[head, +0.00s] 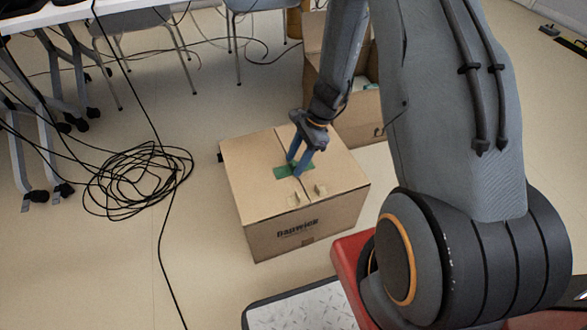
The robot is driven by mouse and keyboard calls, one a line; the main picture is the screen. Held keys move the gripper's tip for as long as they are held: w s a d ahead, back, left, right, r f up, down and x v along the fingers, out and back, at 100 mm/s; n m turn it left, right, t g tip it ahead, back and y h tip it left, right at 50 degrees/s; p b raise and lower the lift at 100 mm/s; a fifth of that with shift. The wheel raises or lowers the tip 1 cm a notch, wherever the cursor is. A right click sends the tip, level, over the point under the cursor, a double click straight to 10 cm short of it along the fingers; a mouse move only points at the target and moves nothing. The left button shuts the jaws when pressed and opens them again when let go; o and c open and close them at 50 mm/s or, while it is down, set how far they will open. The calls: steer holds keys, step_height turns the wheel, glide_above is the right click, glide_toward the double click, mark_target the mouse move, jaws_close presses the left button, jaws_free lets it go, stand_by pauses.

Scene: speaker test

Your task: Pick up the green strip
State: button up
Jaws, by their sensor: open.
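The green strip (282,172) lies flat on top of a closed cardboard box (250,198), across the seam of its flaps. My gripper (297,168) points down over the strip, with its two blue fingers apart. The fingertips are at or just above the strip and hide part of it. I cannot tell whether they touch it. Nothing shows held between the fingers.
A second cardboard box (362,118) stands behind the first. A tangle of black cable (135,180) lies on the floor at left. Chairs (150,22) and table legs stand at the back left. The floor between cable and box is mostly clear.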

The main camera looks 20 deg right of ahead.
steer(key=c, duration=1.1)
step_height(320, 180, up, 10)
steer(key=p, duration=0.3)
steer(key=shift+r, duration=0.1)
steer(key=o, duration=0.3)
jaws_close()
steer(key=shift+r+p, duration=1.6)
steer(key=shift+p, duration=0.2)
